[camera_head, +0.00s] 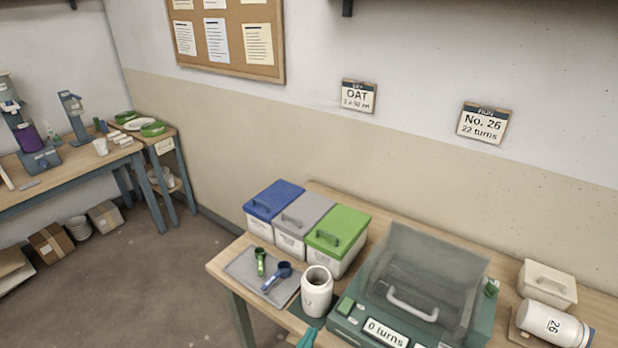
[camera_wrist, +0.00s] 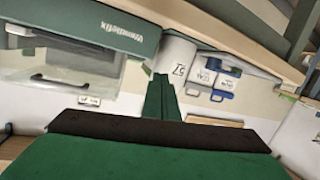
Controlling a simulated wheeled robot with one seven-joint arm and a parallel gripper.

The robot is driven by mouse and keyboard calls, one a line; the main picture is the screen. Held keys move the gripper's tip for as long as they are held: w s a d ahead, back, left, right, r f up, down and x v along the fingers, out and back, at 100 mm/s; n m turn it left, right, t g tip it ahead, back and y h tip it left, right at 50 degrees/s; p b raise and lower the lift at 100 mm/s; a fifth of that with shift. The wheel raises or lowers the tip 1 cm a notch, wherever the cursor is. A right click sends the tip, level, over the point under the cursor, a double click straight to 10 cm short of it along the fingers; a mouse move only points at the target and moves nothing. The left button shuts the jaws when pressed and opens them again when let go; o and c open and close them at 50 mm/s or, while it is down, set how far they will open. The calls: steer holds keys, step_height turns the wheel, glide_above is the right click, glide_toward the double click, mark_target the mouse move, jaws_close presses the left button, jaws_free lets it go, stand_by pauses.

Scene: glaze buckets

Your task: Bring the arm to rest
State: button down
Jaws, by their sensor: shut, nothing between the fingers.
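My gripper (camera_wrist: 160,92) is at the middle of the wrist view, its green fingers shut together and empty. In the head view a teal tip at the bottom edge, beside the white jar, looks like part of my gripper (camera_head: 308,338); the rest of my arm is out of that view. The open white jar (camera_head: 317,291) stands upright on the bench (camera_head: 226,262) in front of the green-lidded bin. It also shows past my fingertips in the wrist view (camera_wrist: 176,58); I cannot tell the gap between them.
A green machine (camera_head: 345,325) with a clear cover and a "0 turns" display stands right of the jar. Bins with blue (camera_head: 274,200), grey (camera_head: 302,216) and green lids (camera_head: 338,228) stand behind a grey mat with two scoops. A white jar marked 26 (camera_head: 553,326) lies at right.

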steer(key=s+f+n+y, duration=0.2)
steer(key=s+f+y, duration=0.15)
steer(key=s, duration=0.45)
steer(key=s+f+n+y, duration=0.2)
steer(key=s+f, duration=0.2)
steer(key=s, duration=0.5)
steer(key=s+r+m, duration=0.1)
steer(key=s+r, duration=0.2)
steer(key=s, duration=0.3)
steer(key=s+r, duration=0.4)
steer(key=s, duration=0.3)
steer(key=shift+s+m+t, duration=0.2)
steer(key=shift+m+t, duration=0.1)
steer(key=shift+m, duration=0.1)
